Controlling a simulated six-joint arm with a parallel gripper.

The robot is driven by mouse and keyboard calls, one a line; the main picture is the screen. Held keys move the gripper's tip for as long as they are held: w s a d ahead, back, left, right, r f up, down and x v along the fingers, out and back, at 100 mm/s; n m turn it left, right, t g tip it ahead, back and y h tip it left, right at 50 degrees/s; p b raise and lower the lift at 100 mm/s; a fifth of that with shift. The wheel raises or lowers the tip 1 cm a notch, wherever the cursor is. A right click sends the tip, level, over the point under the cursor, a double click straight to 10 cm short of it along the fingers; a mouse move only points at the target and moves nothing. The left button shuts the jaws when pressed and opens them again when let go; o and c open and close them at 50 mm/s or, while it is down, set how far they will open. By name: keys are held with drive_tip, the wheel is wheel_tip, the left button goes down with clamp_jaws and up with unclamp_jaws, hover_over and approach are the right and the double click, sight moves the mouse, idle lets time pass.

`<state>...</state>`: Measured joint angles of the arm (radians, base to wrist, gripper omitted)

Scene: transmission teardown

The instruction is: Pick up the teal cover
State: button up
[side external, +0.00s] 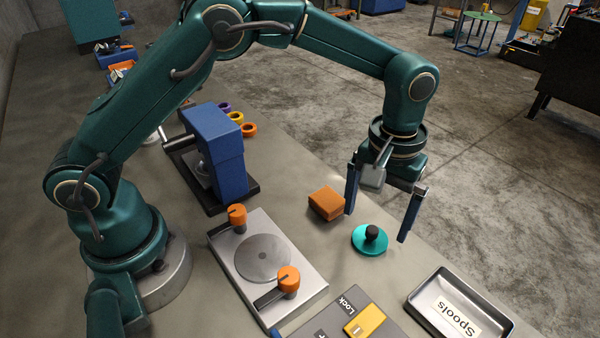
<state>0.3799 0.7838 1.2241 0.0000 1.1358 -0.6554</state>
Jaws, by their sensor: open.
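My gripper (377,226) is open and empty, pointing down above the cover. One finger appears to its left and the other to its right. The fingertips look higher than the knob and apart from it, but the exact height is hard to tell.
An orange block (326,204) sits close left of the cover. A grey fixture plate (305,287) with orange clamps, a Lock panel (378,325) and a Spools tray (498,321) lie nearer the camera. A blue press (216,150) stands further left.

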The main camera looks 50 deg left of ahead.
sight(372, 229)
drive_tip(key=shift+f, duration=2.1)
drive_tip(key=c, duration=1.3)
drive_tip(key=shift+r, duration=0.15)
wheel_tip(372, 229, up, 4)
drive_tip(key=s+a+r+m, duration=0.1)
drive_tip(key=s+a+r, duration=0.1)
drive_tip(key=a+r, duration=0.2)
drive_tip(key=s+a+r+m, duration=0.1)
drive_tip(key=s+a+r, duration=0.1)
drive_tip(key=a+r, duration=0.2)
drive_tip(key=s+a+r+m, duration=0.1)
drive_tip(key=s+a+r, duration=0.2)
drive_tip(key=a, duration=0.6)
drive_tip(key=shift+s+r, duration=0.1)
drive_tip(key=shift+r, duration=0.75)
